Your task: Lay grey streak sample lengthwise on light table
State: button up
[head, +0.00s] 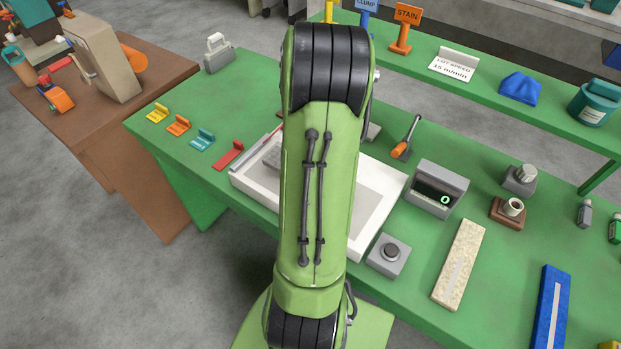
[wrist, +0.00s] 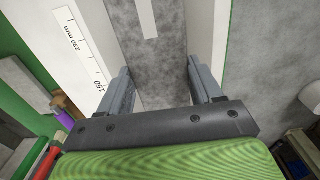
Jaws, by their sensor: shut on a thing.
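The grey streak sample (wrist: 165,65), a dark grey felt piece with a pale streak, is between the two fingers of my gripper (wrist: 160,85), which is shut on it. Its length runs away from me up the wrist view, along the ruler. The white light table (head: 378,222) is behind my arm in the head view and shows on both sides of the sample in the wrist view (wrist: 207,35). I cannot tell whether the sample touches it. A grey end (head: 271,154), probably the sample's, shows left of my arm. My arm hides the gripper in the head view.
A grey display box (head: 437,188) and a button box (head: 388,255) stand right of the light table. A beige sample (head: 460,262) and a blue sample (head: 552,308) lie further right. A red marker stand (head: 229,155) is close to its left end.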

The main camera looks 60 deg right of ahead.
jog(key=shift+f, duration=1.35)
jog(key=shift+f+b, duration=0.25)
jog(key=shift+b, duration=0.05)
jog(key=o, duration=1.1)
jog(key=shift+r, duration=0.1)
